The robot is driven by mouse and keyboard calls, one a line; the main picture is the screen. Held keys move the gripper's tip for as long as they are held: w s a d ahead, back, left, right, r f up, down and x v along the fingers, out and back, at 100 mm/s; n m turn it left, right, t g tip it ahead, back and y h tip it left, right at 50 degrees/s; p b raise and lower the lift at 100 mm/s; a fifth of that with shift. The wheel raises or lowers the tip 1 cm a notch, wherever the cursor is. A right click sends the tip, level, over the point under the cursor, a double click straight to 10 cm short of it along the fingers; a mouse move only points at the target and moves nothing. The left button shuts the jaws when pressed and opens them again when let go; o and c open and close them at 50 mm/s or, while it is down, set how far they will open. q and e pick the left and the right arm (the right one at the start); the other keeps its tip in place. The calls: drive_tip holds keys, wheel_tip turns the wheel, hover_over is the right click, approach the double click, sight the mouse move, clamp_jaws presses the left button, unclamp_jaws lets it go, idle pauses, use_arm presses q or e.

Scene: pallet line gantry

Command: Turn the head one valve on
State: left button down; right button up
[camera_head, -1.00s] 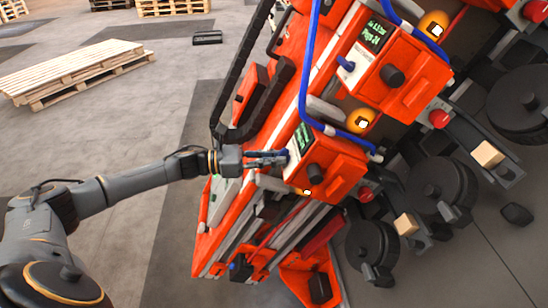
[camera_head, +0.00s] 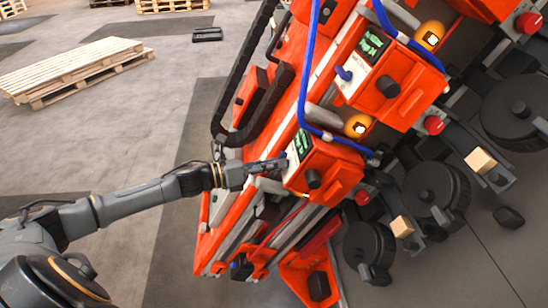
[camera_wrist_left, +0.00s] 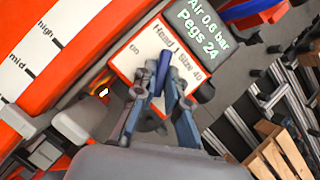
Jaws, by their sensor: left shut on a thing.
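The head one unit (camera_head: 340,172) is an orange box with a green-lit display and a black knob, the lower of the two in the head view. Its white plate (camera_wrist_left: 150,50) reads "Head 1 Size 40", with "on" at its left side, in the left wrist view. The blue valve lever (camera_wrist_left: 163,72) stands out from this plate. My left gripper (camera_head: 283,163) reaches it from the left. In the wrist view its fingers (camera_wrist_left: 165,95) are shut on the lever, one on each side. The lever's base is partly hidden. My right gripper is not in view.
A second orange head (camera_head: 400,75) with its own blue lever (camera_head: 343,73) is above. Blue hoses (camera_head: 303,90) and a black cable guide (camera_head: 228,100) run close to the left arm. A wooden pallet (camera_head: 75,72) lies on open floor at left.

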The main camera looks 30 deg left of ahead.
use_arm(q)
drive_tip(key=n+y+p, duration=0.1)
drive_tip(key=n+p, duration=0.3)
drive_tip(key=p, duration=0.1)
drive_tip(key=r+n+y+p, duration=0.1)
drive_tip(key=n+y+p, duration=0.1)
drive_tip(key=n+p, duration=0.1)
drive_tip(key=n+y+p, duration=0.2)
drive_tip(key=n+p, duration=0.2)
drive_tip(key=p, duration=0.2)
drive_tip(key=shift+d+r+n+g+p, duration=0.25)
drive_tip(key=shift+d+n+g+p, duration=0.05)
drive_tip(key=shift+p, duration=0.05)
drive_tip(key=shift+f+n+g+y+p, duration=0.3)
drive_tip(key=shift+n+y+p, duration=0.2)
drive_tip(key=shift+n+p, duration=0.45)
drive_tip(key=c, duration=1.4)
unclamp_jaws()
drive_tip(key=shift+s, duration=0.15)
drive_tip(key=shift+v, duration=5.95)
